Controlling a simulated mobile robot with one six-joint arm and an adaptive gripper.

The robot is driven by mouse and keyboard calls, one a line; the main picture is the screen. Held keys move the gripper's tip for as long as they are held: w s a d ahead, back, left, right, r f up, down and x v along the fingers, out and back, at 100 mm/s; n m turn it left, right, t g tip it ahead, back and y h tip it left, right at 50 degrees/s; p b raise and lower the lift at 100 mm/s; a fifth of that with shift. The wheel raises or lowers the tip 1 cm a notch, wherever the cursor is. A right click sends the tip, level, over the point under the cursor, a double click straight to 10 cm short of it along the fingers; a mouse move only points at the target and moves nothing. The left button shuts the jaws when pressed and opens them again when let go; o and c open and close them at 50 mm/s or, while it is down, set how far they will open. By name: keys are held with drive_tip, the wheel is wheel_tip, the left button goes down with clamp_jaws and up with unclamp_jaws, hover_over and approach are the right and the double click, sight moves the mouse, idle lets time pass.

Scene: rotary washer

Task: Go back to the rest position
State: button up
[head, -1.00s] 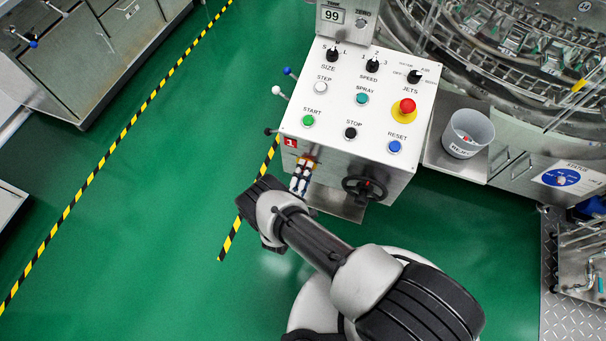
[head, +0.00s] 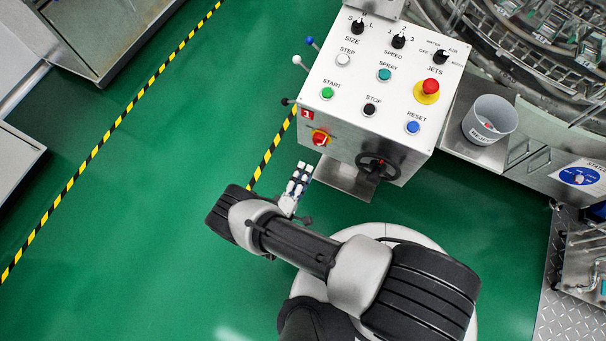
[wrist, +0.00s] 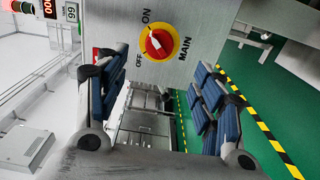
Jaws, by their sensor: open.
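My gripper (head: 298,180) is open and empty in the head view, in front of the control box and a little below its main switch. In the wrist view its two blue-padded fingers (wrist: 162,105) stand wide apart with nothing between them. The red main switch (head: 320,138) on a yellow disc is on the box's front face. It also shows in the wrist view (wrist: 158,43), just beyond the fingers, with its white pointer toward ON. The gripper is apart from the switch.
The control box (head: 349,100) carries buttons, knobs and a red emergency stop (head: 430,87). A black handwheel (head: 378,166) sticks out of its front. A grey reject bin (head: 489,120) stands to its right. Open green floor (head: 130,220) lies at left, with yellow-black tape.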

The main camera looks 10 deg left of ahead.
idle(0.4)
drive_tip(key=w+d+r+m+g+h, duration=0.25)
drive_tip(key=d+r+g, duration=0.2)
drive_tip(key=r, duration=0.65)
drive_tip(key=w+d+r+m+g+h, duration=0.1)
drive_tip(key=w+d+r+m+g, duration=0.25)
drive_tip(key=r, duration=0.65)
drive_tip(key=d+r+m+g+h, duration=0.2)
drive_tip(key=d+r+m+g, duration=0.3)
drive_tip(key=r, duration=0.6)
drive_tip(key=s+d+r+m+g+y, duration=0.2)
drive_tip(key=s+d+r+g+y, duration=0.25)
drive_tip(key=s+r, duration=0.55)
drive_tip(key=s+r+t+y, duration=0.5)
drive_tip(key=s+r+y, duration=0.2)
drive_tip(key=s+r, duration=0.3)
drive_tip(key=shift+d+m, duration=0.25)
drive_tip(key=shift+m, duration=0.15)
